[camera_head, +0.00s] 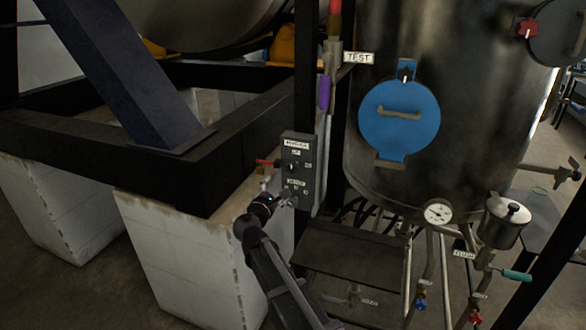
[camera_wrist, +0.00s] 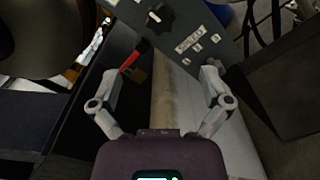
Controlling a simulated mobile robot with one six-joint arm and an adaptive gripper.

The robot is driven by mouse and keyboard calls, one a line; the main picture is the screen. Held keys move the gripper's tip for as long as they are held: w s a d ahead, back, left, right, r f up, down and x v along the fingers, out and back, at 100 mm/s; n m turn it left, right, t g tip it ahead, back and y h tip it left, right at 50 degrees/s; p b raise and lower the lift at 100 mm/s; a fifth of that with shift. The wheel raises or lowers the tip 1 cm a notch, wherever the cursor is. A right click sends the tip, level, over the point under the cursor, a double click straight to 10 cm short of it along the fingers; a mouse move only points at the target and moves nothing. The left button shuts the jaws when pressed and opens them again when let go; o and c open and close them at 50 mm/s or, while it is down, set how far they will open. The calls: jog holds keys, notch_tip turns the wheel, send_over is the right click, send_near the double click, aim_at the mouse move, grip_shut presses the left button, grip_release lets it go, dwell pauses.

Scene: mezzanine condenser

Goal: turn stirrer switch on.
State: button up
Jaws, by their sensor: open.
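A grey control box (camera_head: 299,170) with small white labels is fixed to a dark post left of the tank. It carries a dark rotary knob (camera_head: 293,166) in its upper half and small marks below; the label text is too small to read surely. In the wrist view, the box face (camera_wrist: 215,30) fills the top, tilted, with the black knob (camera_wrist: 162,17) near the top edge. I cannot tell which control is the stirrer switch. My gripper (camera_head: 277,190) is just below and left of the box. In the wrist view my gripper (camera_wrist: 162,74) is open and empty, fingers spread.
A red lever (camera_head: 266,162) sticks out left of the box and shows near my left finger (camera_wrist: 134,54). A steel tank (camera_head: 460,110) with a blue round hatch (camera_head: 399,117) stands right. A white block (camera_head: 185,260) and a dark frame (camera_head: 60,150) lie left.

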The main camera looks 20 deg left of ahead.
aim_at(291, 169)
jog(key=shift+w, duration=0.15)
jog(key=w, duration=0.9)
jog(key=w+d, duration=0.1)
jog(key=w, duration=0.3)
jog(key=shift+w, duration=0.2)
jog(key=c, duration=1.2)
